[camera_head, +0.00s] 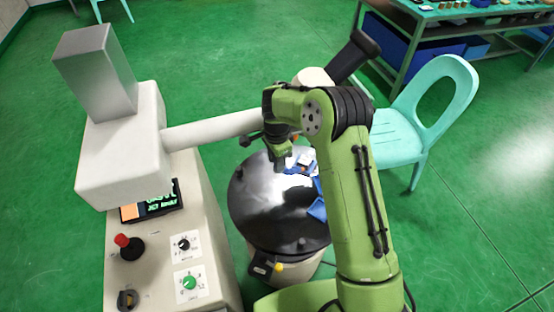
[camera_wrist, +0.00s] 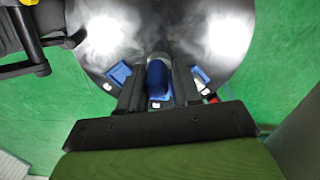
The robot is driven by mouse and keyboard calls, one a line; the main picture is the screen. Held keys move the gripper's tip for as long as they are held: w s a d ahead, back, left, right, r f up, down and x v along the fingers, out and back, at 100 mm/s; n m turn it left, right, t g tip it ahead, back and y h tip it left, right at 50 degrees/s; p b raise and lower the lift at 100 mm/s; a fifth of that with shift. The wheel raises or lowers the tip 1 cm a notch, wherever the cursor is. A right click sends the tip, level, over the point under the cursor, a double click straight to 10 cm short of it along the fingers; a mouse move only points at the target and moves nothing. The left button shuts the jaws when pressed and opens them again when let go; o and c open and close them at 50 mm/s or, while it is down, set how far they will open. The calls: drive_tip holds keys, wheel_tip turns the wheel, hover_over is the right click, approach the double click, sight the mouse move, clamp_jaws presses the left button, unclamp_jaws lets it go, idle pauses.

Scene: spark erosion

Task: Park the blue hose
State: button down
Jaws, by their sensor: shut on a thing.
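My gripper (camera_head: 281,162) is over the round dark plate (camera_head: 262,215) in the head view, pointing down. In the wrist view my gripper (camera_wrist: 158,78) has its two dark fingers on either side of a rounded blue piece, the blue hose (camera_wrist: 157,82), and is shut on it. A grey rounded part shows just beyond the blue piece. The rest of the hose is hidden by the fingers and the gripper body. In the head view the arm hides the held piece.
Flat blue pieces (camera_head: 317,210) lie on the plate's right side; one also shows left of the fingers (camera_wrist: 118,73). A beige machine (camera_head: 170,250) with a control panel stands left, its white horizontal arm (camera_head: 215,130) crossing behind mine. A turquoise chair (camera_head: 395,135) stands right.

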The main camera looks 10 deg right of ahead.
drive_tip(key=shift+s+d+f, duration=0.1)
drive_tip(key=shift+d, duration=0.1)
drive_tip(key=c, duration=0.9)
unclamp_jaws()
drive_tip(key=shift+a+r, duration=0.1)
drive_tip(key=shift+r, duration=0.15)
wheel_tip(320, 180, up, 15)
drive_tip(key=shift+r+p, duration=0.2)
drive_tip(key=shift+p, duration=0.75)
